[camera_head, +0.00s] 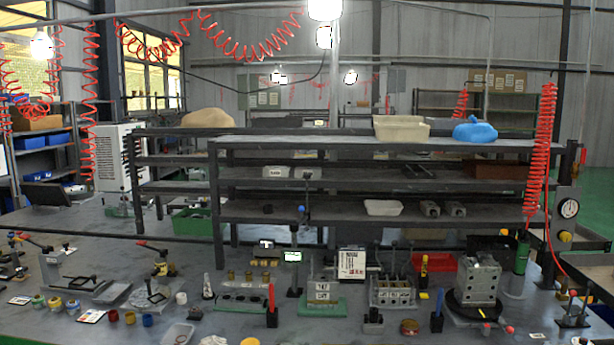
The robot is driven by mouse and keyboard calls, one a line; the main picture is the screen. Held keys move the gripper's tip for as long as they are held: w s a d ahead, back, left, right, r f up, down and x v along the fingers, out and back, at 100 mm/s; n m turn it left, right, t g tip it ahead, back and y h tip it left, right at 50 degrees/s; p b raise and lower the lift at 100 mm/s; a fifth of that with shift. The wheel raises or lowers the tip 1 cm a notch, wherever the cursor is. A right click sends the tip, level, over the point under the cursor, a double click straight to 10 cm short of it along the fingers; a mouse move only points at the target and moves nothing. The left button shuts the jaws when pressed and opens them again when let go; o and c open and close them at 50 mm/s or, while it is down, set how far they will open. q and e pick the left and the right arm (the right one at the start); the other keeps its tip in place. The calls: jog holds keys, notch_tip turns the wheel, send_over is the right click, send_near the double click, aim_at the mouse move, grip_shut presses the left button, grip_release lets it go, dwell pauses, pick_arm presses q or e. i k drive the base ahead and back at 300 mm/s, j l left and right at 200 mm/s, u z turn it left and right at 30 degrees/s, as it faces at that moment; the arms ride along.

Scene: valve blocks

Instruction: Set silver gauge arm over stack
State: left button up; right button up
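Neither of my grippers is in view. No part that I can surely name as the silver gauge arm stands out. A small digital display (292,256) on a dark stand is at the middle of the bench, with another small display (266,244) behind it to the left. A grey metal block stack (480,280) stands upright on a round black base (462,308) at the right. A labelled block (322,293) sits on a green base at the front middle. I cannot tell which of these is the task's stack.
A dark shelf rack (370,144) stands behind the bench. A dial gauge (569,208) is on a post at far right. A green cylinder (521,252), a red bin (442,262) and a red-handled tool (271,298) stand on the bench. Small jars crowd the front left.

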aim_at(294, 226)
jog(key=i+j, duration=0.15)
jog(key=j, duration=0.2)
jog(key=i+j+z, duration=0.15)
jog(key=i+j, duration=0.2)
jog(key=j, duration=0.3)
jog(key=z, duration=1.1)
